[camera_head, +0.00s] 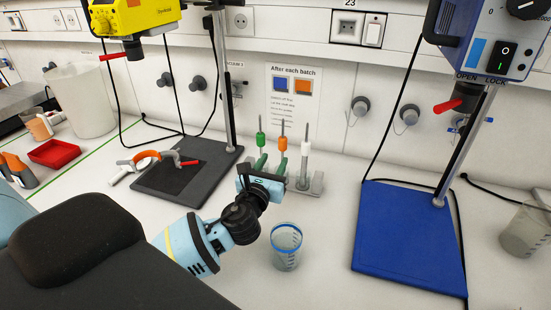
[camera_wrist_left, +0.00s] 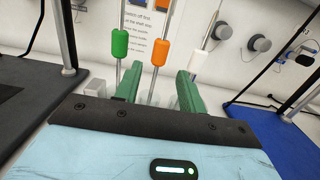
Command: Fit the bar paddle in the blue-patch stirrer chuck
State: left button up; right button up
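The blue-patch stirrer (camera_head: 478,45) is at the upper right, its chuck (camera_head: 465,92) with a red lever hanging below the head. Three paddles stand upright in a grey rack (camera_head: 314,186), with green (camera_head: 260,139), orange (camera_head: 283,144) and white (camera_head: 305,148) collars. Their lower ends are hidden, so I cannot tell which is the bar paddle. My left gripper (camera_head: 271,167) is at the rack, fingers apart. In the left wrist view, the orange-collared shaft (camera_wrist_left: 160,53) shows between the green fingers (camera_wrist_left: 158,82), the green collar to the left and white to the right. My right gripper is out of view.
A beaker (camera_head: 286,250) stands in front of the rack. A blue base plate (camera_head: 408,240) lies under the right stirrer, with another beaker (camera_head: 525,230) at far right.

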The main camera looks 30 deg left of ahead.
aim_at(282, 146)
pick_arm(q)
jog(key=b+x, duration=0.1)
jog(key=x, duration=0.4)
jog(key=shift+f+b, duration=0.2)
jog(key=shift+b, duration=0.2)
jog(key=shift+w+a+r, duration=0.1)
jog(key=shift+w+r, duration=0.1)
jog(key=shift+w, duration=0.25)
jog(key=shift+w+a+r, duration=0.1)
jog(key=shift+w+r, duration=0.1)
jog(key=shift+w, duration=0.3)
jog(key=shift+w+a, duration=0.1)
jog(key=shift+w, duration=0.55)
jog(key=shift+w+a, duration=0.1)
jog(key=shift+w, duration=0.15)
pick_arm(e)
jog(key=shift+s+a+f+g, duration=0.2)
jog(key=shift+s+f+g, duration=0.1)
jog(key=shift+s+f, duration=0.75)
